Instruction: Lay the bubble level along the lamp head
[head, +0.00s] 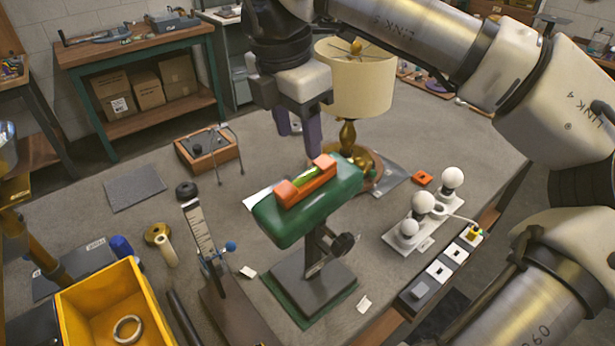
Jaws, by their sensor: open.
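The orange bubble level (319,181) with a green vial lies on top of the green lamp head (275,223). Its long side runs roughly along the head's length, from lower left to upper right. The lamp head sits on a dark stand (314,279) with a side knob. My gripper (298,138) is open above and slightly behind the level. Its purple fingers look empty and apart from the level. Whether the level's underside sits fully flat is not clear.
A brass lamp with a cream shade (360,88) stands close behind the lamp head. A bulb strip (421,222) is to the right. An upright scale (199,230) and a yellow bin (78,301) are at left. Open table lies around the grey mat (135,188).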

